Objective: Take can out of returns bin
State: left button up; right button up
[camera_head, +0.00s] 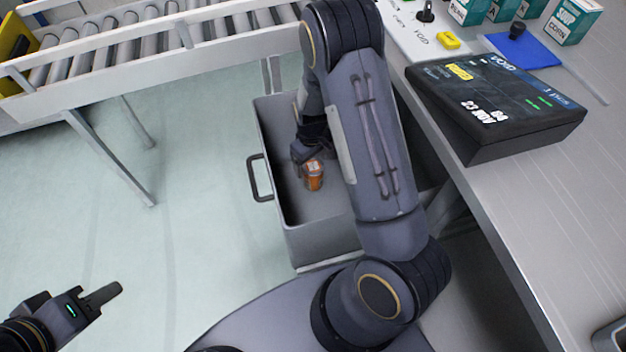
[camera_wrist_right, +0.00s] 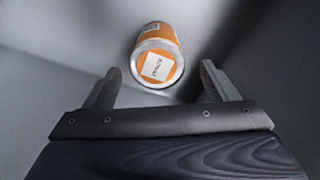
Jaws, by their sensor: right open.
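An orange can (camera_head: 314,175) with a pale label stands or lies inside the grey returns bin (camera_head: 325,240) in the head view. It also shows in the right wrist view (camera_wrist_right: 157,56), its labelled end facing the camera. My right gripper (camera_head: 303,155) reaches down into the bin beside the can. In the right wrist view its two fingers (camera_wrist_right: 160,90) are apart, with the can just beyond and between the tips, not gripped. My left gripper (camera_head: 112,297) is at the lower left over the floor, away from the bin; its finger gap is not clear.
The bin has a dark handle (camera_head: 260,178) on its left side. A grey counter (camera_head: 520,190) at the right carries a dark display unit (camera_head: 495,105) and teal boxes (camera_head: 572,22). A roller conveyor (camera_head: 130,45) runs along the back left. The floor at left is clear.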

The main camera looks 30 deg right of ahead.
notch_tip(320, 180, down, 8)
jog(key=shift+s+d+r+b, duration=0.15)
jog(key=shift+r+b, duration=0.1)
jog(key=shift+b, duration=0.7)
jog(key=shift+r, duration=0.1)
jog(key=c, duration=1.3)
